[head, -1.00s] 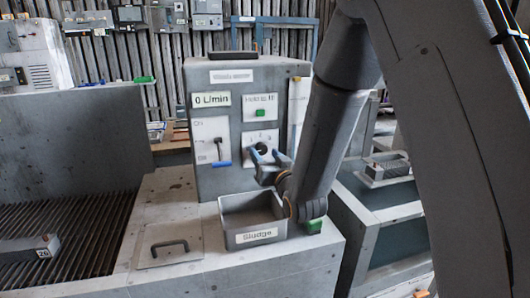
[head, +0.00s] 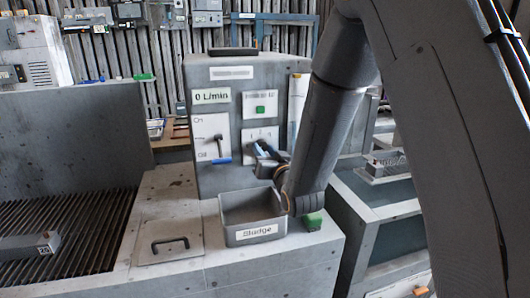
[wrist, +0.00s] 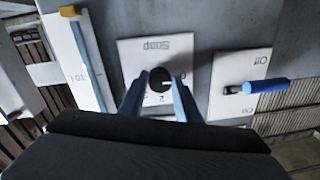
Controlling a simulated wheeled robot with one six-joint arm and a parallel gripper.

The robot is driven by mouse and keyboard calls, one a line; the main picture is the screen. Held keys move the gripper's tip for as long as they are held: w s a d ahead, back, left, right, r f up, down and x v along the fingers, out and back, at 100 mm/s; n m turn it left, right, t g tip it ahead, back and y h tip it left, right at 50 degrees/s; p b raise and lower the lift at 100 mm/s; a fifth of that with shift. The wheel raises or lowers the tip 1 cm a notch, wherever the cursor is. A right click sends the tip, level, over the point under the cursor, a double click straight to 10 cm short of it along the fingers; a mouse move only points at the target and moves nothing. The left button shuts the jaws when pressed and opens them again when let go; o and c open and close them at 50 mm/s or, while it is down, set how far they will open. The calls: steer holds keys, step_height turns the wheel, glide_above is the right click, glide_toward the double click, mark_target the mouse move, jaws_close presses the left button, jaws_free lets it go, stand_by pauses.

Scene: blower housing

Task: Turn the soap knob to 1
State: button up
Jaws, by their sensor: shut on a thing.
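The soap knob (wrist: 160,78) is a dark round knob on a white plate (wrist: 135,53) whose label "Soap" appears upside down in the wrist view. A small light mark shows on the knob's face toward the right. Small dial marks lie below the knob and are partly hidden by the fingers. My gripper (wrist: 159,82) has one blue-grey finger on each side of the knob and is shut on it. In the head view my gripper (head: 264,151) is at the lower white plate on the grey housing front, and it hides most of the knob.
A lever with a blue handle (wrist: 264,86) sits on the neighbouring On/Off plate, close to the gripper. A long gauge strip (wrist: 86,62) is on the other side. The sludge box (head: 255,236) stands below my wrist. A display (head: 211,96) reads 0 L/min.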

steer(key=shift+a+m+b, duration=0.1)
steer(key=shift+m+b, duration=2.35)
steer(key=shift+m, duration=1.75)
steer(key=shift+t, duration=0.3)
steer(key=o, duration=1.1)
steer(key=shift+c, duration=0.2)
steer(key=shift+s, duration=0.1)
steer(key=b+v, duration=0.1)
steer(key=v, duration=0.6)
steer(key=shift+s+b, duration=0.3)
